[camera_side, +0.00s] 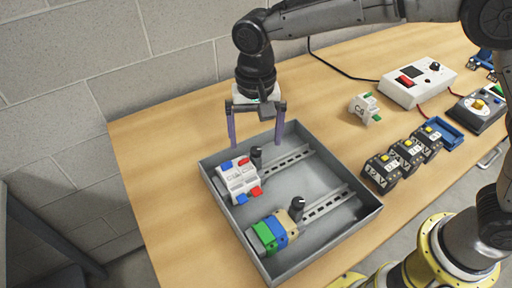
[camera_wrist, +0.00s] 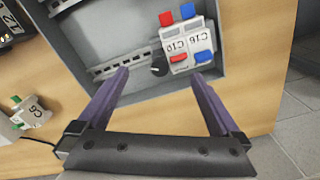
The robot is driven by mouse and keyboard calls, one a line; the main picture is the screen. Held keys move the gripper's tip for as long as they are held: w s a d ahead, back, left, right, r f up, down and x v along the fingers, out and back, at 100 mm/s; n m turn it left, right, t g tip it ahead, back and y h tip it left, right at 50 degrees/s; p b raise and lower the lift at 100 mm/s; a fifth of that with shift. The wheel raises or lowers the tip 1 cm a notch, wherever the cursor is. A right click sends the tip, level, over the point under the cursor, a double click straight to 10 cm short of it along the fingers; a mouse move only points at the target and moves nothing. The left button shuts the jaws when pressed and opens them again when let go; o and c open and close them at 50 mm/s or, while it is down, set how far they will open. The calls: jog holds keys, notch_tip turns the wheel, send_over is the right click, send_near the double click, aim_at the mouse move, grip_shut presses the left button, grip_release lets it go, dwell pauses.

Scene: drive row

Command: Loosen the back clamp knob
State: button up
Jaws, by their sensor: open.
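The back clamp knob (camera_side: 257,154) is a dark round knob on the back rail (camera_side: 290,159), right beside the white modules with red and blue parts (camera_side: 239,180). My gripper (camera_side: 257,145) is open and empty near the tray's back wall, pointing down. In the wrist view its purple fingers (camera_wrist: 158,74) are spread wide on either side of the knob's position. No contact with the knob shows.
The grey tray (camera_side: 350,223) also holds a front rail with a second dark knob (camera_side: 297,204) beside green, blue and tan blocks (camera_side: 270,231).

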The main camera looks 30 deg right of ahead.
aim_at(256, 153)
jog(key=shift+f, duration=1.2)
grip_shut()
jog(key=n, duration=1.9)
jog(key=shift+n, duration=0.3)
grip_release()
